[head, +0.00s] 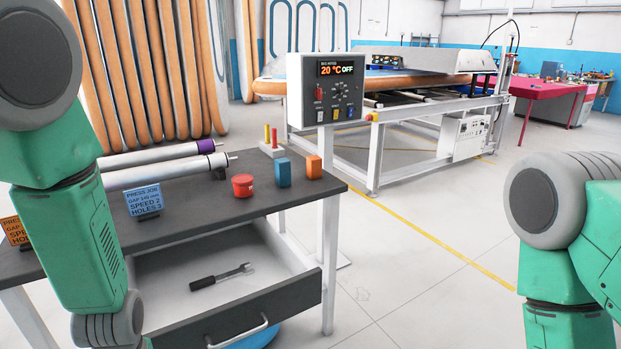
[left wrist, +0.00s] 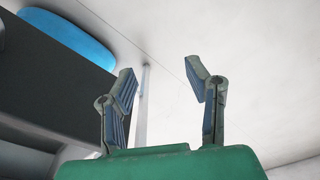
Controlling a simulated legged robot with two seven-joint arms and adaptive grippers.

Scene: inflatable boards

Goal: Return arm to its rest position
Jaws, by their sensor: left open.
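My left arm comes down the left side of the head view, and its gripper is out of that picture. In the left wrist view my left gripper (left wrist: 160,90) is open, its two fingers apart with nothing between them. The dark drawer front (left wrist: 60,70) is to the left of the fingers, and pale floor lies beyond them. My right arm stands at the right edge of the head view; its gripper is not in view.
The dark workbench (head: 240,207) has an open drawer (head: 270,315) holding a wrench (head: 221,277). A red container (head: 242,186), blue block (head: 283,172), orange block (head: 313,166), rollers and signs stand on top. A control box (head: 337,88) stands behind. Floor at right is clear.

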